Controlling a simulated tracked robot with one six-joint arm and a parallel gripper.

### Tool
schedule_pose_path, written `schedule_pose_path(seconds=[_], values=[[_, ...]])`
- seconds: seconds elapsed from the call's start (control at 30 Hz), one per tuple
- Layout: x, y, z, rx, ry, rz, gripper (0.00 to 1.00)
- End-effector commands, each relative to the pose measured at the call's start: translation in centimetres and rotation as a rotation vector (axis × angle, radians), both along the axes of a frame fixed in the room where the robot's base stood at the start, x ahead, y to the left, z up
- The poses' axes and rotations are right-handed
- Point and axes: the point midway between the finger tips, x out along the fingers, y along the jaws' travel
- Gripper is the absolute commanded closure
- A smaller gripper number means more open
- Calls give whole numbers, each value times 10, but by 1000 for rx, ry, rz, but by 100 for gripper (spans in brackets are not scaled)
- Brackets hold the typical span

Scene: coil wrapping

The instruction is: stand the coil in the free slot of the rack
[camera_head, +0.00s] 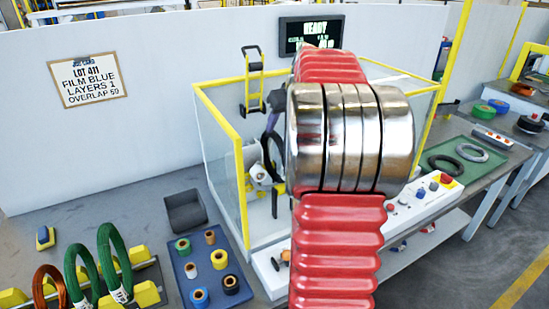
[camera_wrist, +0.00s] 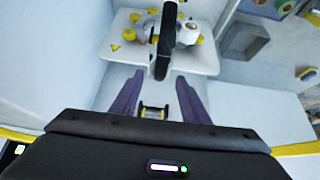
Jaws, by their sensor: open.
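A dark ring (camera_head: 272,150), apparently the coil, stands upright in the wrapping station, partly behind my arm; I cannot tell it surely from a machine part. In the wrist view a dark ring (camera_wrist: 167,38) shows edge-on among yellow rollers. My gripper (camera_wrist: 160,76) is open, its two purple fingers apart, with the ring's near end about between and just beyond the tips. In the head view my arm hides most of the gripper. The rack (camera_head: 149,293) with yellow blocks stands at lower left, holding an orange coil (camera_head: 42,286) and two green coils (camera_head: 118,262). Its free slot is not clear.
Clear panels with yellow posts (camera_head: 239,180) enclose the station. A blue tray (camera_head: 205,287) of small spools and a grey bin (camera_head: 185,211) stand between rack and station. A control box (camera_head: 428,203) and a green mat (camera_head: 444,171) with rings lie right.

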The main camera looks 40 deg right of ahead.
Motion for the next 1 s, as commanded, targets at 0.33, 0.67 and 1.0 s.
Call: schedule_pose_path(seconds=[0.33,0.67,1.0], values=[[12,-2,-22,2,1,0,59],[26,-7,-45,0,1,-1,59],[26,-7,-44,0,0,-1,59]])
